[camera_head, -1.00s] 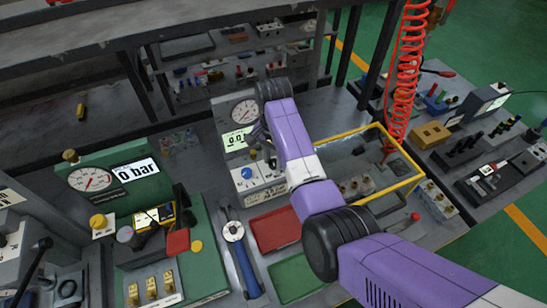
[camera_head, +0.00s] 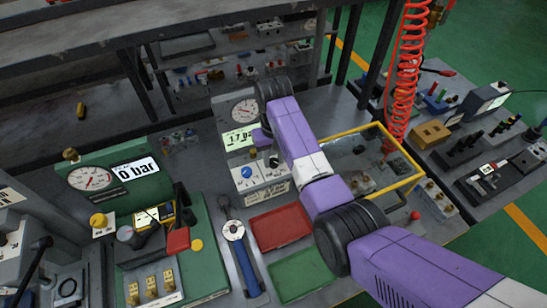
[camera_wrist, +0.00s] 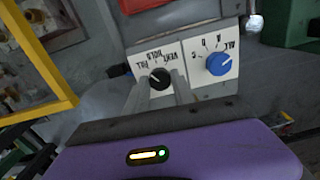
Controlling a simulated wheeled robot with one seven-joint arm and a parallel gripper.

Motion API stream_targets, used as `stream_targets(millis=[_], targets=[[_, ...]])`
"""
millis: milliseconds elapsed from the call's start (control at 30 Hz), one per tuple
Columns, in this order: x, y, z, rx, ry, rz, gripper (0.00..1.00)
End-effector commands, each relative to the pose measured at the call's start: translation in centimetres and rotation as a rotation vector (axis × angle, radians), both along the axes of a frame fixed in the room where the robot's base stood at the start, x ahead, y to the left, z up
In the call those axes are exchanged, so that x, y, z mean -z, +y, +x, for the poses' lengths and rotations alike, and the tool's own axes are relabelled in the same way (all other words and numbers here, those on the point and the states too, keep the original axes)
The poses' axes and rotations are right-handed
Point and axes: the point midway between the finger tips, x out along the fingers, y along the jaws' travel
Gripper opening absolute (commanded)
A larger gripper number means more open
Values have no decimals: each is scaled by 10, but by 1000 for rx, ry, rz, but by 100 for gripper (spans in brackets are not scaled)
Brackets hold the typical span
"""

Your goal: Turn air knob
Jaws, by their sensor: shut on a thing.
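A grey valve block has a pale front panel with a blue knob (camera_head: 246,172) on the left and a black knob (camera_head: 273,162) on the right in the head view. The blue knob is apart from the fingers. Above the panel, the green display (camera_head: 239,138) reads about 1.7 bar, beside a round gauge (camera_head: 244,110).
A yellow-framed clear box (camera_head: 372,160) stands just right of the block. Red (camera_head: 280,227) and green (camera_head: 301,272) trays and a blue-handled wrench (camera_head: 245,262) lie in front. At left, a green test unit (camera_head: 97,200) reads 0 bar.

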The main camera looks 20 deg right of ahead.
Motion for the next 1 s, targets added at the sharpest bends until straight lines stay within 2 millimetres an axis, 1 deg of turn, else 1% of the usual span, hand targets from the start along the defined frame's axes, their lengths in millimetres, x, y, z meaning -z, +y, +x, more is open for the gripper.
stream_targets(millis=[133, 333, 900, 933, 1000], targets=[[-1, 0, 1, -81, -2, 1, 0], [-2, 0, 1, -149, -3, 0, 0], [-2, 0, 1, -178, -4, 0, 0], [-2, 0, 1, -178, -4, 0, 34], [-2, 0, 1, -178, -3, 0, 48]])
